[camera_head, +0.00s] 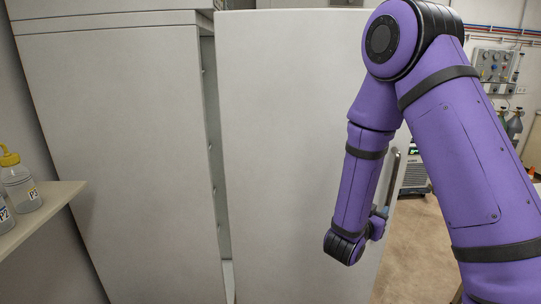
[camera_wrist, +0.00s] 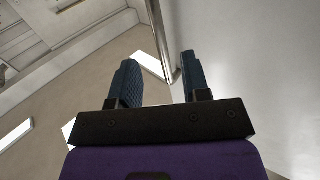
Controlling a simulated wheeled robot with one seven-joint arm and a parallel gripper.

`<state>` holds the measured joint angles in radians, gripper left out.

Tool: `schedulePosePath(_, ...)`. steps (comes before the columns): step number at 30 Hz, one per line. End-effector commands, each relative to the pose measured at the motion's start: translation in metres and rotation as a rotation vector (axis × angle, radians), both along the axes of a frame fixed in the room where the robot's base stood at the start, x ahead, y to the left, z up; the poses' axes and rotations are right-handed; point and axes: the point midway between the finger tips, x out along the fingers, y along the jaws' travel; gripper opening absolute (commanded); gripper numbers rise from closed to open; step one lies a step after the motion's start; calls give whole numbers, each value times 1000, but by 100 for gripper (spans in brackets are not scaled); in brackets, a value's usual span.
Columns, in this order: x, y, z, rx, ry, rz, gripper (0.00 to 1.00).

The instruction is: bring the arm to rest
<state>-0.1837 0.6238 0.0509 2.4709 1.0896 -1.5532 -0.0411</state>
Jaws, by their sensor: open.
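My arm (camera_head: 465,160) is purple with black bands and reaches in front of a pale grey cabinet door. In the head view its wrist end hangs low before the door's right part, and my gripper is mostly hidden behind it. In the wrist view my gripper (camera_wrist: 158,62) is open, with two dark textured fingers. A metal door handle (camera_wrist: 158,35) runs down between the fingers, close to the right one. I cannot tell whether it touches. The handle also shows at the door's right edge in the head view (camera_head: 391,180).
A shelf (camera_head: 62,192) at left holds a yellow-capped bottle (camera_head: 20,183). Gas equipment (camera_head: 493,66) is on the back wall. Brown floor (camera_head: 415,245) is clear at right.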

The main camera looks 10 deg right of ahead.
Motion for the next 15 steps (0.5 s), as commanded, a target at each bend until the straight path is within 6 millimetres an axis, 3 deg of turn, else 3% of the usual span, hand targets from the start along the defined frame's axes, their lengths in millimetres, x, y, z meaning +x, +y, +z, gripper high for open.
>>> schedulePosePath(15, 27, 31, 68, 395, 85, 295, 43)
